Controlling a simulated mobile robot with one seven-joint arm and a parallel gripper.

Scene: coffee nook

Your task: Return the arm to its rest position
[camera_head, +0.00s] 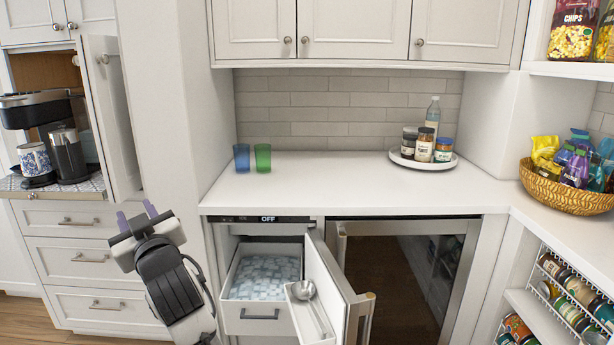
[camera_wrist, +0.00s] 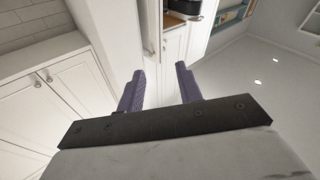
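My gripper (camera_head: 136,217) is raised at the lower left in the head view, in front of the white drawers and left of the open ice drawer. Its two purple fingers point up and stand apart with nothing between them. In the wrist view my gripper (camera_wrist: 160,84) also shows its fingers spread and empty, with cabinets and the ceiling beyond. My dark wrist and arm run down to the bottom edge of the head view.
An ice drawer (camera_head: 249,318) is pulled out, with its door (camera_head: 329,285) swung open and a metal scoop (camera_head: 303,290) on it. A cabinet door (camera_head: 110,118) stands open beside the coffee machine (camera_head: 37,108). Blue (camera_head: 242,158) and green (camera_head: 263,158) cups stand on the counter (camera_head: 310,183).

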